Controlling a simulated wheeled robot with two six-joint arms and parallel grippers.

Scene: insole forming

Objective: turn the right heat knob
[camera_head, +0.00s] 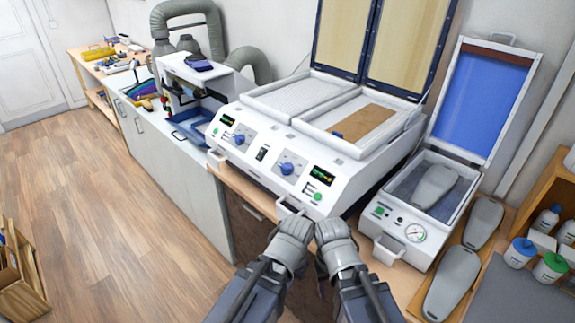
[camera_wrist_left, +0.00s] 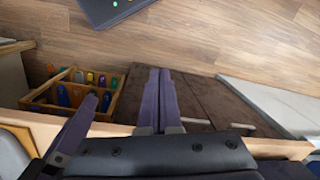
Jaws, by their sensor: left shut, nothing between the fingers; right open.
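The heating machine (camera_head: 235,165) is a white unit with two blue knobs on its front panel. The right heat knob (camera_head: 287,168) sits left of a dark display with green digits. The left knob (camera_head: 239,139) is farther left. My left gripper (camera_head: 287,232) and right gripper (camera_head: 334,230) are side by side below the machine's front edge, both apart from the knobs. In the left wrist view, the left gripper's dark purple fingers (camera_wrist_left: 160,75) are together with nothing between them. The right gripper is open and empty; its fingertips are mostly hidden in the head view.
A white handle (camera_head: 290,207) projects from the machine's front near my grippers. A vacuum press (camera_head: 411,233) with a raised blue lid stands at right, beside grey insole forms (camera_head: 452,283). A wooden crate (camera_wrist_left: 118,82) of coloured items stands on the floor. Open floor lies left.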

